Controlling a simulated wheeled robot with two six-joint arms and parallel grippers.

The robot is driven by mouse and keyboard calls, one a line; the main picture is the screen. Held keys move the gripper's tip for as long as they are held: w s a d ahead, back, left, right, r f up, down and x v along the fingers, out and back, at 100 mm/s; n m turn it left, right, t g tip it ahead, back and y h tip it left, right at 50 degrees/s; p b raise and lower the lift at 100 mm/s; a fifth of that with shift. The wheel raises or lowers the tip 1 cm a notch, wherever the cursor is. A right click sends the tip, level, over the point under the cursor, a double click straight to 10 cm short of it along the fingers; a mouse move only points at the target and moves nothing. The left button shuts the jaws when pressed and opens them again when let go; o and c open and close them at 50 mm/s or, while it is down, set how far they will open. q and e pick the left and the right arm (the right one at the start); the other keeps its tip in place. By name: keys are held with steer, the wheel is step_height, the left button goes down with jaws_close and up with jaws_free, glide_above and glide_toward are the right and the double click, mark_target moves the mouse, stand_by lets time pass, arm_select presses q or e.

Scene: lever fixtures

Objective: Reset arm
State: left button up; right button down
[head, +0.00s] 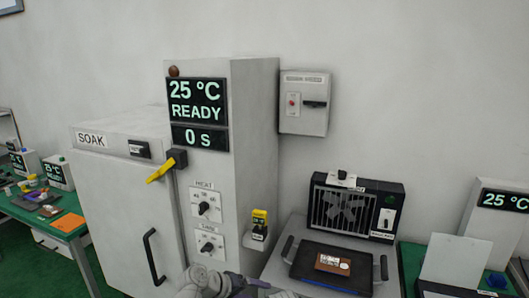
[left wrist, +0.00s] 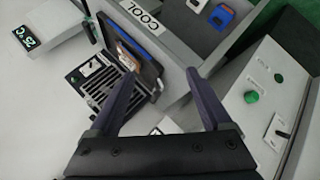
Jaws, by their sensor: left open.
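The oven labelled SOAK (head: 120,200) stands at the left, its door looking shut, with a black door handle (head: 152,258). A yellow lever (head: 165,168) sits on a black mount at the door's upper edge, tilted down to the left. The display (head: 196,103) reads 25 °C, READY and 0 s. My left gripper (left wrist: 160,75) is open in the left wrist view, with nothing between its fingers. In the head view its arm shows only at the bottom edge, below the oven's front corner, and it is apart from the yellow lever. My right gripper is not in view.
A black tray (head: 318,279) with a brown board (head: 332,264) lies before a fan unit (head: 345,212). A wall switch box (head: 304,103) hangs behind. A yellow-and-black switch (head: 259,226) juts from the oven's side. The left wrist view shows a grey panel with green knobs (left wrist: 252,97).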

arm_select(q)
steer(key=s+a+f+m+g+y, duration=0.1)
steer(key=s+f+m+g+y, duration=0.2)
steer(key=s, duration=0.5)
steer(key=s+a+f+m+g+y, duration=0.1)
steer(key=s+f+m+g+y, duration=0.2)
steer(key=s+y, duration=0.3)
steer(key=shift+s+a+f+y, duration=0.3)
steer(key=shift+s+f, duration=0.55)
steer(key=shift+s, duration=0.4)
steer(key=shift+d, duration=0.1)
